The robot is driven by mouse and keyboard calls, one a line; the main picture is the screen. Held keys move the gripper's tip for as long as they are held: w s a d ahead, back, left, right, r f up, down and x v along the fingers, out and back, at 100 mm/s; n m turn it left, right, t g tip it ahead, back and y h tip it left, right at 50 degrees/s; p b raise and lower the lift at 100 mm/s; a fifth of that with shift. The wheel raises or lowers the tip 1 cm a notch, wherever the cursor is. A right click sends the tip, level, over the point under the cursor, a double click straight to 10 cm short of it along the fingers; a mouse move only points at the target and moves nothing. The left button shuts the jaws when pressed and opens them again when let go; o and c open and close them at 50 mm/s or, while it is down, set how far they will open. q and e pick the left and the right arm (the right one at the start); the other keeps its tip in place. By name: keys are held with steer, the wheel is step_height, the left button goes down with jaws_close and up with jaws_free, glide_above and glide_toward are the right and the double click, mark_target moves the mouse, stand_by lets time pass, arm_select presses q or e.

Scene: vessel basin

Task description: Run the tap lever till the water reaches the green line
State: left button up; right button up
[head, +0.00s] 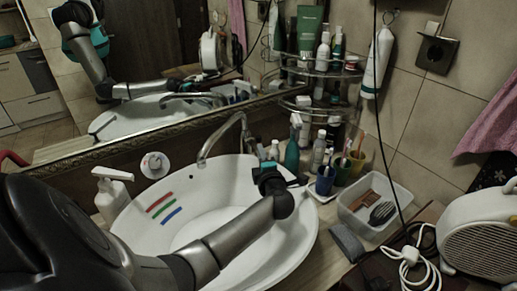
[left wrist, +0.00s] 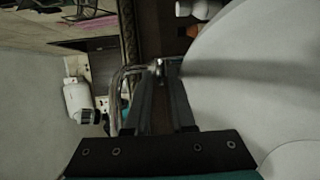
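The white basin (head: 150,215) has short red (head: 160,201), green (head: 162,209) and blue (head: 171,216) lines on its inner left wall. The chrome tap (head: 228,128) arches over its back edge. I cannot make out a water stream or a clear water level. My left gripper (head: 272,178) is over the basin's back right, beside the tap. Its lever is not clearly visible in the head view. In the left wrist view the fingers (left wrist: 160,72) are apart, with chrome metal (left wrist: 128,78) close by their tips; contact is unclear. My right gripper is not in view.
A soap dispenser (head: 112,190) stands left of the basin. Bottles and cups (head: 325,180) crowd its back right. A clear box with brushes (head: 350,213) and a white heater (head: 485,235) with cables are farther right. A mirror (head: 150,90) runs behind.

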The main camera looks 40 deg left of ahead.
mark_target(255, 146)
arm_select(q)
steer(key=shift+b+x, duration=0.55)
steer(key=shift+x, duration=2)
jaws_close()
